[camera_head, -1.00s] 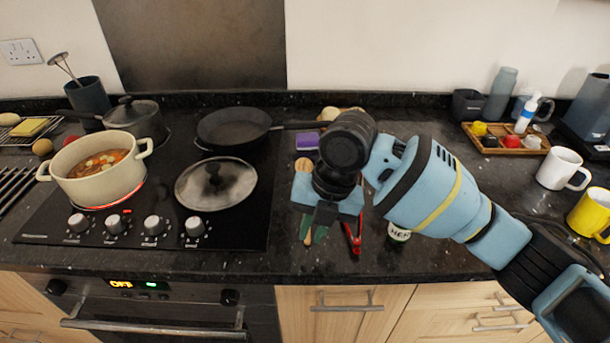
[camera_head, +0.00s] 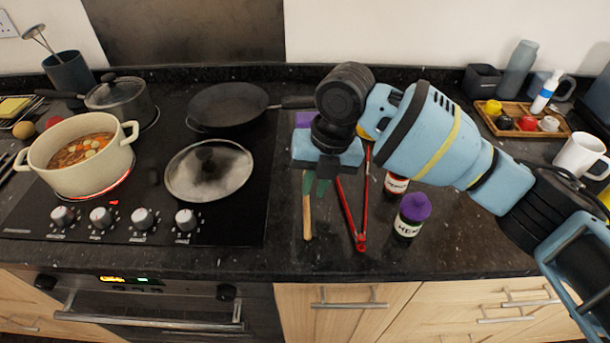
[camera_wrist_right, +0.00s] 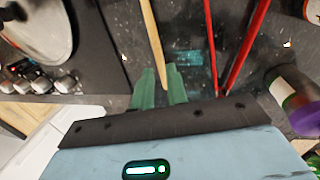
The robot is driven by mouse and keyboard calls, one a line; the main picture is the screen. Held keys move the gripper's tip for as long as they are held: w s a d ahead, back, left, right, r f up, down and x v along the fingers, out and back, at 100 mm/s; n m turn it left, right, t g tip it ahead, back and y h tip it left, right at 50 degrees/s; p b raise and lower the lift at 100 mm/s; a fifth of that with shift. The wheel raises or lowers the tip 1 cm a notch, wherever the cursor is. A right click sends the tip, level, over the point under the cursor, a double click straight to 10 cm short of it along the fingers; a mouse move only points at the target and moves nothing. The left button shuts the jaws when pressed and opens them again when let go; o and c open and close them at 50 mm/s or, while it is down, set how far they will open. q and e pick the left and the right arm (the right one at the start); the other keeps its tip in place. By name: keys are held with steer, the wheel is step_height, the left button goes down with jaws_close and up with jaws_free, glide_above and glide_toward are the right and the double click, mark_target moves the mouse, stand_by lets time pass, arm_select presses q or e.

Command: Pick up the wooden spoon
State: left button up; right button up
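The wooden spoon's pale handle (camera_head: 307,218) lies on the dark granite counter, right of the hob, pointing towards the front edge. In the right wrist view the handle (camera_wrist_right: 152,45) runs down to the gap between my green fingertips. My right gripper (camera_head: 315,187) is over the spoon, fingers pointing down; the wrist view shows its fingers (camera_wrist_right: 160,78) apart, so it is open. I cannot tell whether the handle is between the fingers or below them. The spoon's far end is hidden behind my gripper in the head view. My left gripper is not in view.
Red tongs (camera_head: 361,241) lie just right of the spoon. A purple-capped jar (camera_head: 409,216) and another jar (camera_head: 396,184) stand beyond them. A lid (camera_head: 209,172) and a soup pot (camera_head: 80,160) are on the hob at left. The counter's front right is clear.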

mark_target(307, 205)
steer(key=f, duration=0.2)
steer(key=a+f, duration=0.1)
steer(key=f, duration=0.2)
steer(key=shift+w+a, duration=0.1)
steer(key=shift+w, duration=0.05)
jaws_close()
steer(key=shift+r, duration=0.1)
